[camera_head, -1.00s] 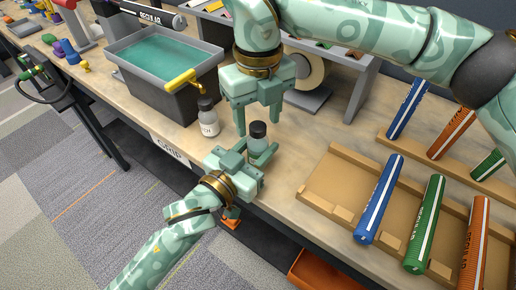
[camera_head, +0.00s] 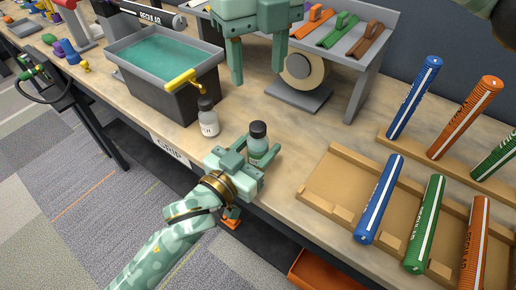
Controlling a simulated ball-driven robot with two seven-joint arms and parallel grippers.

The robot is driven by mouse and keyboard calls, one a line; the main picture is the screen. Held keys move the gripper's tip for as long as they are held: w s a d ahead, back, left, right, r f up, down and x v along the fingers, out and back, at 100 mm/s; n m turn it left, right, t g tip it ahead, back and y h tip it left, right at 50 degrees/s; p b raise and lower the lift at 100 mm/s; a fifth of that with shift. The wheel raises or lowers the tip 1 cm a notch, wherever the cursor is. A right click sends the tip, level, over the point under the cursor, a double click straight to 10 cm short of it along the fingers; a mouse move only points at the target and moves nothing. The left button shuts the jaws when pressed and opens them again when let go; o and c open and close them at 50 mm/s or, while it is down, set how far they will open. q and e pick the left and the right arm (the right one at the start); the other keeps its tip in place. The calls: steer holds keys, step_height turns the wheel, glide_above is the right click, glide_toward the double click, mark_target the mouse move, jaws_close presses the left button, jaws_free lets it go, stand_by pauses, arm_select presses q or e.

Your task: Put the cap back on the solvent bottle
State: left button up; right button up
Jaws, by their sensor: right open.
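A small bottle with pale green contents (camera_head: 257,146) stands upright near the front edge of the bench. A black cap (camera_head: 258,129) sits on its top, with no visible tilt. My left gripper (camera_head: 256,156) is low at the bench edge, with its fingers shut around this bottle's body. My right gripper (camera_head: 257,74) is open and empty, above and behind the bottle, with its fingers pointing down.
A grey tank of green liquid (camera_head: 165,62) with a yellow-handled tool (camera_head: 184,80) stands at left. A tape roll on a stand (camera_head: 303,72) is behind. Wooden racks (camera_head: 330,190) with several coloured grips are at right. The bench between is bare.

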arm_select(q)
steer(key=shift+o, duration=0.9)
steer(key=shift+s+a, duration=0.15)
steer(key=shift+s, duration=0.05)
steer(key=p+v, duration=0.3)
steer(key=v, duration=1.3)
